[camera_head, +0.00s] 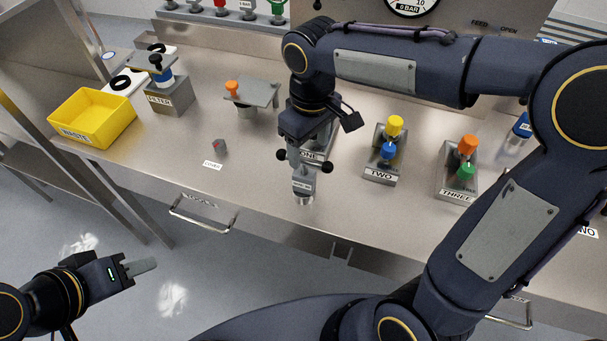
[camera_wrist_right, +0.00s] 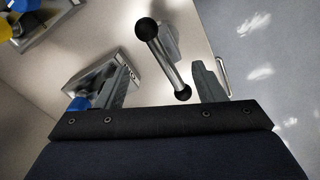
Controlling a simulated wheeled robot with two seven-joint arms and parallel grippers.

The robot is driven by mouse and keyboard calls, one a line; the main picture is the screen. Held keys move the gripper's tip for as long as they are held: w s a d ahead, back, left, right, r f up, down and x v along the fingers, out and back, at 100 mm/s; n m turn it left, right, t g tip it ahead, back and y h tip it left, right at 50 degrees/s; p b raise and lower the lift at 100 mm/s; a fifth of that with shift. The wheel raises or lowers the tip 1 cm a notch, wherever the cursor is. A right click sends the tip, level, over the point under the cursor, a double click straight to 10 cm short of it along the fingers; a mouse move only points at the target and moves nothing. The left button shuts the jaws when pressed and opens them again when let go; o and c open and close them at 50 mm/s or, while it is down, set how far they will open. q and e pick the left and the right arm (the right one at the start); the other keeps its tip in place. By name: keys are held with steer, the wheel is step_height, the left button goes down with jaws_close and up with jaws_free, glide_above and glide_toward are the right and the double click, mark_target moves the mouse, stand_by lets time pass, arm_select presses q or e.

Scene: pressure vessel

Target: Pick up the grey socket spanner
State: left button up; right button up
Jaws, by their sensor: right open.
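The grey socket spanner (camera_head: 304,184) is upright near the table's front edge, with its socket end down. Its crossbar has a black ball at each end. In the right wrist view the crossbar (camera_wrist_right: 165,60) lies in the gap between my fingers, with the shank partly visible behind it. My right gripper (camera_wrist_right: 163,78) is open around the crossbar, and gaps show on both sides. In the head view my right gripper (camera_head: 306,135) is just above and behind the spanner, with its fingers mostly hidden. My left gripper (camera_head: 140,268) is low at the left, away from the table; its finger gap is unclear.
Stand ONE (camera_head: 325,153) is partly hidden behind my right gripper. Stand TWO (camera_head: 381,168) and stand THREE (camera_head: 447,183) are to the right. The table's front edge is close.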

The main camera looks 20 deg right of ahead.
mark_target(303, 162)
steer(key=shift+w+a+f, duration=0.15)
steer(key=shift+w+a, duration=0.05)
steer(key=shift+a, duration=0.1)
steer(key=f, duration=0.5)
steer(key=f+p, duration=0.1)
steer(key=f, duration=0.1)
steer(key=shift+s+a+f, duration=0.25)
steer(key=shift+f, duration=0.05)
jaws_close()
